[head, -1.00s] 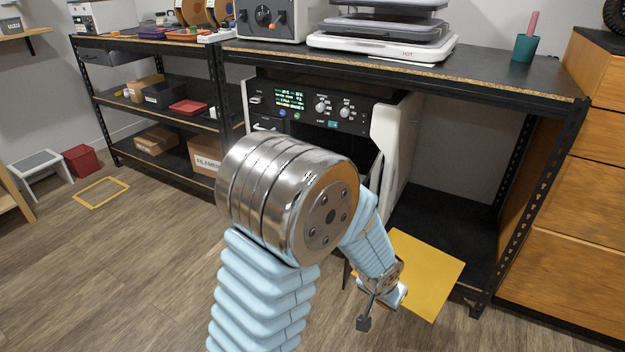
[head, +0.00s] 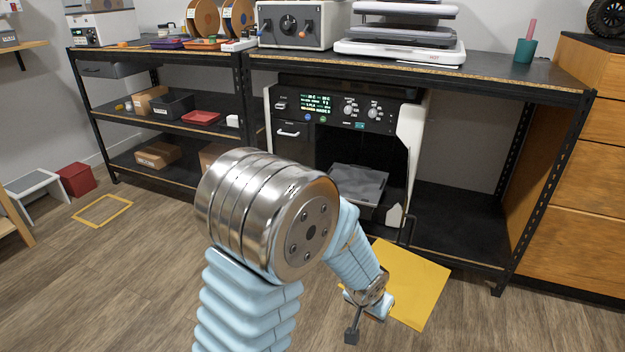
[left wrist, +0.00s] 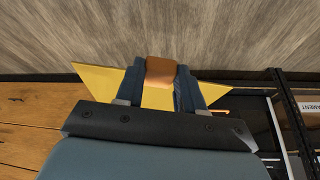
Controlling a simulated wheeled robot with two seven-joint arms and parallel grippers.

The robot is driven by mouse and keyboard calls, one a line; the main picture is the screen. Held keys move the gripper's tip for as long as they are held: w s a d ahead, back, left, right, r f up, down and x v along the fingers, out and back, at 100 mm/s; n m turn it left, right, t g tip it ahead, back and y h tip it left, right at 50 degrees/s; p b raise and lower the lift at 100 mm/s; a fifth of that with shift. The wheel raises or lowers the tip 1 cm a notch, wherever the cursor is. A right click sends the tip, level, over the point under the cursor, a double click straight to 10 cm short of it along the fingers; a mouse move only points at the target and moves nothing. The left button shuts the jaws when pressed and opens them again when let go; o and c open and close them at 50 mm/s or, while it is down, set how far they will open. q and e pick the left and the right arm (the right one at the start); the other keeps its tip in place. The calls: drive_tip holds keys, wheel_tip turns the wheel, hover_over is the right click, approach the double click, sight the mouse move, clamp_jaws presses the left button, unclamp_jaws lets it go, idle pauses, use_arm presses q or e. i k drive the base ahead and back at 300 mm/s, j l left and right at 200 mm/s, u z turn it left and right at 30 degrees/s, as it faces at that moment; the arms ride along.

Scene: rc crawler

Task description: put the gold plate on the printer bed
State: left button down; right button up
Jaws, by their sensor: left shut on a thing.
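The gold plate (head: 412,283) is a flat yellow square held above the floor in front of the bench, right of centre in the head view. It also shows in the left wrist view (left wrist: 98,82). My left gripper (left wrist: 160,72) is shut on it, with an orange-brown piece between the fingers. In the head view my left arm hides much of the grip. The printer (head: 345,112) stands open under the bench, and its grey bed (head: 359,182) shows inside, low in the chamber. The plate is in front of the bed and to its right. My right gripper is not in view.
The black bench (head: 480,77) carries a grey machine (head: 300,24) and a white stacked device (head: 400,50). A bench leg (head: 507,230) and a wooden drawer cabinet (head: 570,200) stand at right. An empty shelf space lies right of the printer.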

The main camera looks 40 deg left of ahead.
sight(362, 186)
drive_tip(key=i+j, duration=0.15)
drive_tip(key=j, duration=0.25)
drive_tip(key=i+j, duration=0.15)
drive_tip(key=j, duration=0.25)
drive_tip(key=i+j+u, duration=0.1)
drive_tip(key=j, duration=0.3)
drive_tip(key=i+j, duration=0.2)
drive_tip(key=i+j+z, duration=0.15)
drive_tip(key=j, duration=0.3)
